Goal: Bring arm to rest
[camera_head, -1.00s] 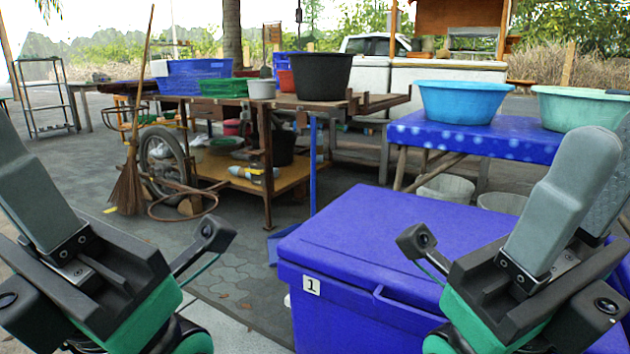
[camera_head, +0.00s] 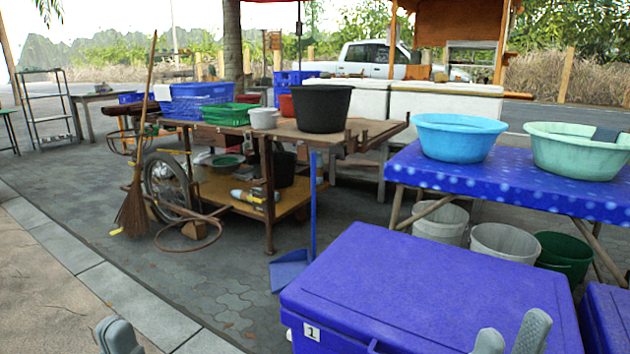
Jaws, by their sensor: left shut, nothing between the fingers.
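My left gripper (camera_head: 118,335) shows only its grey fingertips at the bottom left edge, over the pavement. The fingers are together with nothing between them. My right gripper (camera_head: 511,334) shows two grey fingertips at the bottom right, in front of the blue cooler box (camera_head: 430,275). They stand apart with a gap and hold nothing that I can see. The rest of both grippers and both arms is below the frame.
A blue-covered table (camera_head: 520,185) with a blue basin (camera_head: 458,138) and a pale green basin (camera_head: 572,152) stands at the right. A wooden cart (camera_head: 265,150) with tubs, a broom (camera_head: 134,200) and a blue dustpan (camera_head: 290,270) are further back. Pavement at left is clear.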

